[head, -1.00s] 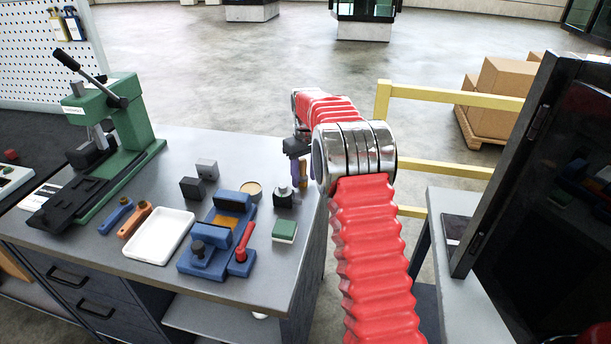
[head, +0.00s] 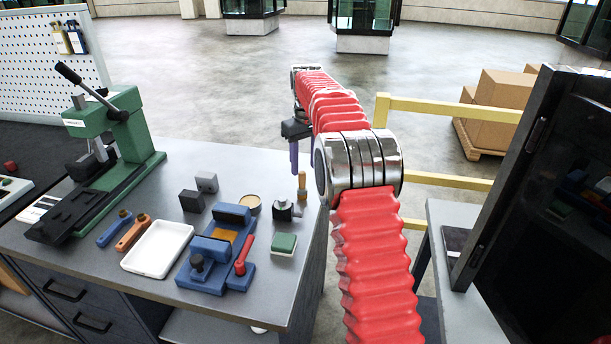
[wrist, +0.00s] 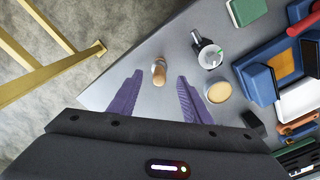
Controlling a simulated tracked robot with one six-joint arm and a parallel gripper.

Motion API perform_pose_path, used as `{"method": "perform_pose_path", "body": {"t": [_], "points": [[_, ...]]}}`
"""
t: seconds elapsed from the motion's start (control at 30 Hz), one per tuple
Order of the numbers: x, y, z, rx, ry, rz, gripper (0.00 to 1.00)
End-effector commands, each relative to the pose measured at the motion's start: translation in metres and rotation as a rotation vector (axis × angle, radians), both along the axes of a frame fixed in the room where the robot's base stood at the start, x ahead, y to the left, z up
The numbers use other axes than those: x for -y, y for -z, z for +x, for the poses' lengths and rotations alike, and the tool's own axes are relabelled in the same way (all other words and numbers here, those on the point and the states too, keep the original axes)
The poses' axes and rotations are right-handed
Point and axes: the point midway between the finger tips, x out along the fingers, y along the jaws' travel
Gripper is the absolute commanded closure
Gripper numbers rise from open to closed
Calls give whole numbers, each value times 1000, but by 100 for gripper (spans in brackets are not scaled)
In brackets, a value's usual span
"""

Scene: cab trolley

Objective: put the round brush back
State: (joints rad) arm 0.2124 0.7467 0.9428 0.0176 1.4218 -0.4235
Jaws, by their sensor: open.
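The round brush, with a tan wooden handle (head: 302,182), stands upright near the right edge of the grey bench. It also shows in the wrist view (wrist: 159,74), handle toward the camera, between my two fingers in the picture. My gripper (head: 294,168) is open and empty, its purple fingers pointing down, above and slightly left of the handle in the head view. In the wrist view, my gripper (wrist: 159,76) has its fingers apart on either side of the brush without touching it. The brush's lower end is partly hidden by the handle in the wrist view.
A dark round fixture (head: 283,210), a tan-topped tin (head: 250,203), a green-topped block (head: 284,244) and a blue fixture (head: 215,270) stand close to the brush. A white tray (head: 157,250) and green press (head: 110,150) are left. A yellow rail (head: 450,104) runs behind my arm.

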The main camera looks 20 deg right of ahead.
Motion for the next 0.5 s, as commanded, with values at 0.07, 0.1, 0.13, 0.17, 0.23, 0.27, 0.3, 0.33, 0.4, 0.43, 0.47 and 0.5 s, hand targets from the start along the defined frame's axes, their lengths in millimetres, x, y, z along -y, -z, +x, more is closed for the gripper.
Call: {"method": "perform_pose_path", "body": {"t": [0.07,0.1,0.13,0.17,0.23,0.27,0.3,0.33,0.4,0.43,0.47,0.5], "points": [[0,-11,0,2,0,-1,56],[0,-15,0,1,0,-1,56],[0,-17,0,0,0,0,56],[0,-19,0,0,0,0,56],[0,-22,-1,0,0,0,56],[0,-23,-1,0,0,0,56],[0,-24,-1,0,0,0,56],[0,-24,-1,0,0,0,56],[0,-24,-1,0,0,0,56],[0,-24,-1,0,0,0,56],[0,-24,-1,0,0,0,56],[0,-24,-1,0,0,0,56]]}}
